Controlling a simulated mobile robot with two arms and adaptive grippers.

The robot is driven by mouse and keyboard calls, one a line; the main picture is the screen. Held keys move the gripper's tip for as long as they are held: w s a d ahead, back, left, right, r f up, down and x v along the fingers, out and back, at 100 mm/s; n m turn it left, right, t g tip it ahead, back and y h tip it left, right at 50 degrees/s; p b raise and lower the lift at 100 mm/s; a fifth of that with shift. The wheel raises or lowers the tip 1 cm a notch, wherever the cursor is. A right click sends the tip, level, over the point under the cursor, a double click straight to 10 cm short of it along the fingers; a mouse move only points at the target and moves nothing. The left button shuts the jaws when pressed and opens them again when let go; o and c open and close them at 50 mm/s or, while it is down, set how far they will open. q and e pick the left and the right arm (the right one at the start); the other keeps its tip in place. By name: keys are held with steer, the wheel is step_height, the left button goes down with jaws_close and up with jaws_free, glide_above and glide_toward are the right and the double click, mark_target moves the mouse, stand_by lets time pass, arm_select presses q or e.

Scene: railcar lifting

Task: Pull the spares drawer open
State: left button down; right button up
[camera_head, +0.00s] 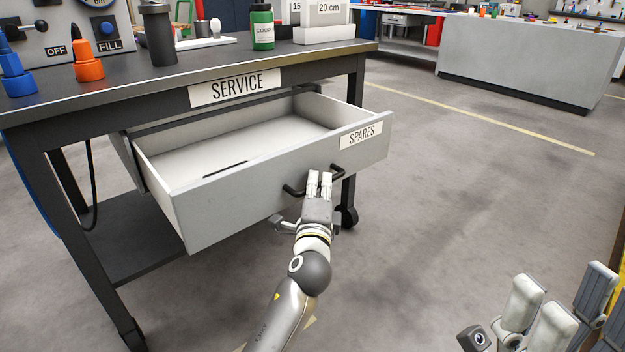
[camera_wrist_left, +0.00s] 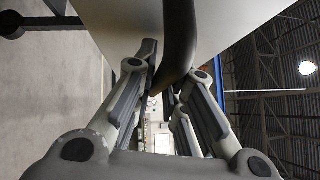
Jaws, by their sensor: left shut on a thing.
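The spares drawer (camera_head: 230,185) is grey, carries a SPARES label (camera_head: 361,135) and is pulled well out from under the service bench. Its inside is pale, with a dark slot in the floor. My left gripper (camera_head: 319,180) is at the drawer front, shut on the black handle (camera_head: 290,190). In the left wrist view the fingers (camera_wrist_left: 165,85) lie on both sides of the dark handle bar (camera_wrist_left: 180,45), below the drawer front (camera_wrist_left: 225,25). My right gripper (camera_head: 560,310) is at the lower right of the head view, apart from the drawer, its fingers spread and empty.
The service bench (camera_head: 90,75) stands on wheels and holds an orange bottle (camera_head: 88,62), a blue bottle (camera_head: 14,75), a dark cylinder (camera_head: 158,38) and a green bottle (camera_head: 262,28). The floor right of the drawer is clear up to a grey counter (camera_head: 530,60).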

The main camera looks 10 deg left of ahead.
stand_by(0.3)
arm_select(q)
steer(key=c, duration=1.8)
jaws_free()
steer(key=shift+o, duration=0.2)
steer(key=shift+s, duration=0.1)
steer(key=s+d+f, duration=0.1)
steer(key=s, duration=1)
steer(key=shift+s+d+f, duration=0.25)
steer(key=shift+s+f, duration=0.1)
